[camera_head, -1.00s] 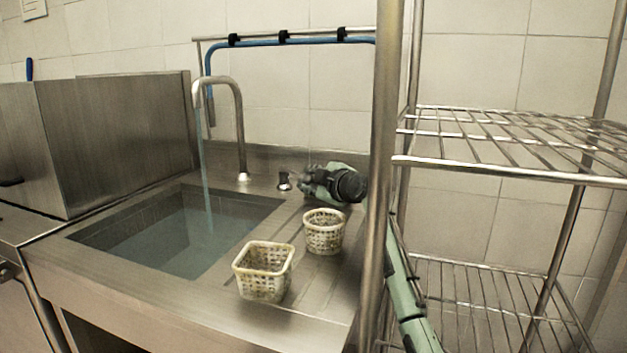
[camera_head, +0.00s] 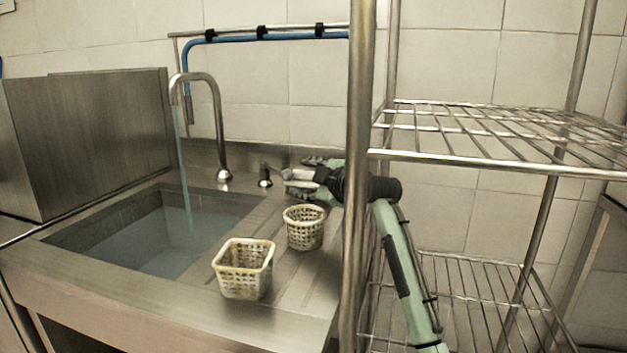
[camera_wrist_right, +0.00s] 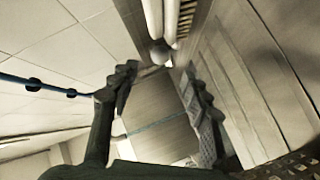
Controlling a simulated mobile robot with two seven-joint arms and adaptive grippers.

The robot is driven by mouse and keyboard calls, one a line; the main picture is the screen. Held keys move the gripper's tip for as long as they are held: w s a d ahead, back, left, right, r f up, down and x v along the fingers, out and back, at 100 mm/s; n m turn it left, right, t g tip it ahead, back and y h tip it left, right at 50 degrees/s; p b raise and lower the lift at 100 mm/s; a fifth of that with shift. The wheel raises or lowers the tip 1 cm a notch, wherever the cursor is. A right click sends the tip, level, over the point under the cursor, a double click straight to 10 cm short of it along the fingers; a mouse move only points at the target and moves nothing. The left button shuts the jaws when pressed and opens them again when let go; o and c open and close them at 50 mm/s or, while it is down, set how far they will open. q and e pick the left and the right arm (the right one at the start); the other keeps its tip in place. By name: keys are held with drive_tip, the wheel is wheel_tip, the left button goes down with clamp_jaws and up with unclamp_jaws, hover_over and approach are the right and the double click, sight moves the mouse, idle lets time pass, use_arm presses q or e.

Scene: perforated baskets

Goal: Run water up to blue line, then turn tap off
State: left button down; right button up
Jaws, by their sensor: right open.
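The curved metal tap (camera_head: 216,120) stands behind the sink (camera_head: 75,245). A bluish stream of water (camera_head: 184,165) falls from its spout into the sink. Water (camera_head: 165,245) stands in the basin below the rim. I cannot make out the blue line in the head view. A small dark tap knob (camera_head: 265,178) stands right of the tap's base. My right gripper (camera_head: 290,180) is open just right of the knob, apparently apart from it. In the right wrist view its two fingers (camera_wrist_right: 160,100) are spread, with a rounded metal knob beyond them. My left gripper is out of view.
A square perforated basket (camera_head: 244,280) and a round one (camera_head: 304,230) stand on the drainboard, in front of my right gripper. A shelf post (camera_head: 357,200) and wire shelf (camera_head: 480,140) stand at the right. A blue pipe (camera_head: 270,38) runs along the wall.

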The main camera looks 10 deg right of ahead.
drive_tip(key=v, duration=0.4)
drive_tip(key=shift+s, duration=0.15)
drive_tip(key=shift+d, duration=0.1)
